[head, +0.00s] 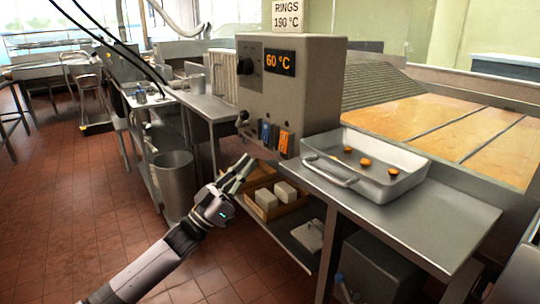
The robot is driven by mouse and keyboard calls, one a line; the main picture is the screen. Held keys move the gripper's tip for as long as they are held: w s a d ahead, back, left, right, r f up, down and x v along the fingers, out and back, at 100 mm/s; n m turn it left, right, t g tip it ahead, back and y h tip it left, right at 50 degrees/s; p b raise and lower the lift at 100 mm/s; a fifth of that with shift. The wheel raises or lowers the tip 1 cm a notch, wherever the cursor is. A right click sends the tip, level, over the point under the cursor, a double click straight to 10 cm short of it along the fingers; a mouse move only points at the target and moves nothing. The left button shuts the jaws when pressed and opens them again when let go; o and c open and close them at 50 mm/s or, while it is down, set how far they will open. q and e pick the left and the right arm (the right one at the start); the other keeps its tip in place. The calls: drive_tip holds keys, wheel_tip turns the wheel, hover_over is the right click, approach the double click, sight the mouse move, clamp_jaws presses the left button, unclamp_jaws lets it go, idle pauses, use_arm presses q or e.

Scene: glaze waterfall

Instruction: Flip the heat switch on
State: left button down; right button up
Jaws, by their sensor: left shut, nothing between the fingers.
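The grey control box (309,85) stands on the steel counter, with a lit display (280,62) reading 60 °C. Low on its front sit a blue switch (265,132) and an orange switch (285,142), side by side. Their labels are too small to read, so I cannot tell which is the heat switch or how each is set. A dark knob (244,65) is beside the display, and a small dark lever (242,118) is lower left. My left gripper (248,160) is shut and empty, below and left of the switches, apparently not touching them. My right gripper is not in view.
A metal tray (410,182) with a few small orange-brown pieces stands on the counter right of the box. A sign (287,14) on top reads RINGS 190 °C. Below are a wooden crate (262,211) with pale blocks and a metal bin (173,186). The floor at left is open.

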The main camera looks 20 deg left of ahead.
sight(284, 139)
use_arm(q)
drive_tip(key=shift+w+d+r+b, duration=0.1)
drive_tip(key=shift+w+d+r, duration=0.15)
drive_tip(key=shift+w+d, duration=0.55)
drive_tip(key=shift+w+d+r+b, duration=0.1)
drive_tip(key=shift+w+d+r, duration=0.2)
drive_tip(key=shift+w+d, duration=0.45)
drive_tip(key=shift+w+d+r+b, duration=0.1)
drive_tip(key=shift+w+d+r, duration=0.3)
drive_tip(key=shift+w, duration=0.7)
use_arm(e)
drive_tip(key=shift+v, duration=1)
use_arm(q)
drive_tip(key=shift+d+f, duration=0.1)
drive_tip(key=shift+f, duration=0.1)
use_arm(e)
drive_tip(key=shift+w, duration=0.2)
